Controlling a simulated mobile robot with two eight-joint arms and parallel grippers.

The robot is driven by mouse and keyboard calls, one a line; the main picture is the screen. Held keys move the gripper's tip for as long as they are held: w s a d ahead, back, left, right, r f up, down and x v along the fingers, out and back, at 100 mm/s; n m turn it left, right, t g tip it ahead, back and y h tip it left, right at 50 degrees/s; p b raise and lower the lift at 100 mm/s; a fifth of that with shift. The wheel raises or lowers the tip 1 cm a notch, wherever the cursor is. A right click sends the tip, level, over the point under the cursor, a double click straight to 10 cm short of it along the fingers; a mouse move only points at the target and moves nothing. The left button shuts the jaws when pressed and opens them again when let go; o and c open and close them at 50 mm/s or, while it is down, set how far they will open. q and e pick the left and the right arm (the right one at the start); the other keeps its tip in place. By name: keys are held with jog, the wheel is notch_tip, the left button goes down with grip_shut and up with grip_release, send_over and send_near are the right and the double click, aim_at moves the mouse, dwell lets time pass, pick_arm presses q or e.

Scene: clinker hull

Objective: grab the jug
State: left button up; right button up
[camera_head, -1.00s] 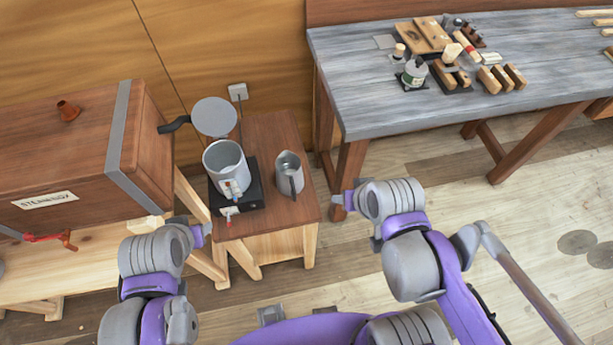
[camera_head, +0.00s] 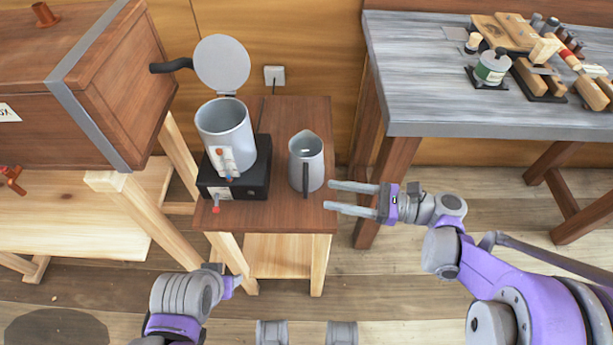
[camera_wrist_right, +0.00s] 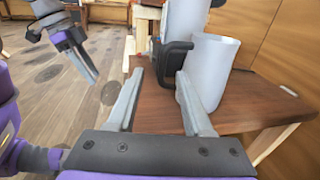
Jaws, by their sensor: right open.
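The grey jug (camera_head: 306,160) stands upright on the small wooden table (camera_head: 297,214), its dark handle facing my side. My right gripper (camera_head: 328,196) is open and empty just right of the jug, with its fingers pointing left over the table's right edge. In the right wrist view the jug (camera_wrist_right: 212,72) is ahead, beyond the open fingertips (camera_wrist_right: 158,80), and its black handle lies roughly in line with the gap. The gripper appears apart from the jug. My left gripper (camera_head: 232,284) is low at the front left; it also shows in the right wrist view (camera_wrist_right: 88,68).
A grey pot (camera_head: 224,130) with a raised lid stands on a black base (camera_head: 250,181) left of the jug. A wooden steambox (camera_head: 120,100) is further left. A grey workbench (camera_head: 440,100) with tools stands right, behind my right arm. Floor in front is clear.

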aim_at(307, 190)
jog(key=a, duration=0.2)
jog(key=w+a, duration=0.1)
jog(key=a, duration=0.1)
jog(key=shift+a, duration=0.3)
jog(key=shift+w+a+f+b, duration=0.15)
jog(key=shift+w+a, duration=0.1)
jog(key=shift+a, duration=0.7)
jog(key=shift+w+a+r+b, duration=0.1)
jog(key=shift+w+a+b, duration=0.15)
jog(key=shift+a, duration=0.75)
jog(key=shift+w+a+f+b, duration=0.1)
jog(key=shift+w+a, duration=0.2)
jog(key=shift+a, duration=0.65)
grip_shut()
